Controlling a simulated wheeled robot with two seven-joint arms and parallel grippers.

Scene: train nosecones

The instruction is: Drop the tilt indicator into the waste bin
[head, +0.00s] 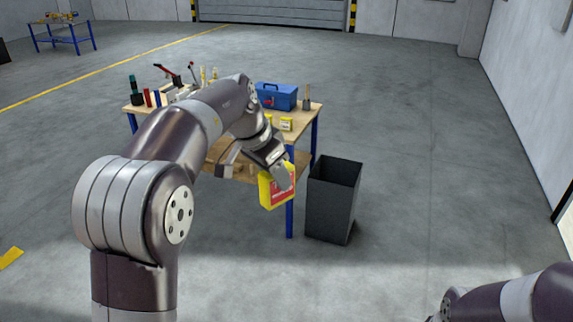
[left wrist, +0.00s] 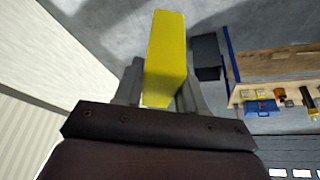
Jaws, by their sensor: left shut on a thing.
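The tilt indicator (head: 272,191), a yellow box with a red label, is held up in front of the workbench, to the left of the waste bin. My left gripper (head: 283,176) is shut on it. In the left wrist view the yellow box (left wrist: 165,58) stands between the two fingers. The waste bin (head: 331,205) is a dark, open-topped box on the floor just right of the bench. It also shows in the left wrist view (left wrist: 207,57), beside the held box. My right arm shows at the lower right, but its gripper is not clearly seen.
The workbench (head: 312,108) has a wooden top, blue legs and a lower shelf. A blue toolbox (head: 277,96), small yellow boxes (head: 286,124) and several tools stand on it. The floor right of the bin is clear. Another blue table (head: 62,36) stands far left.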

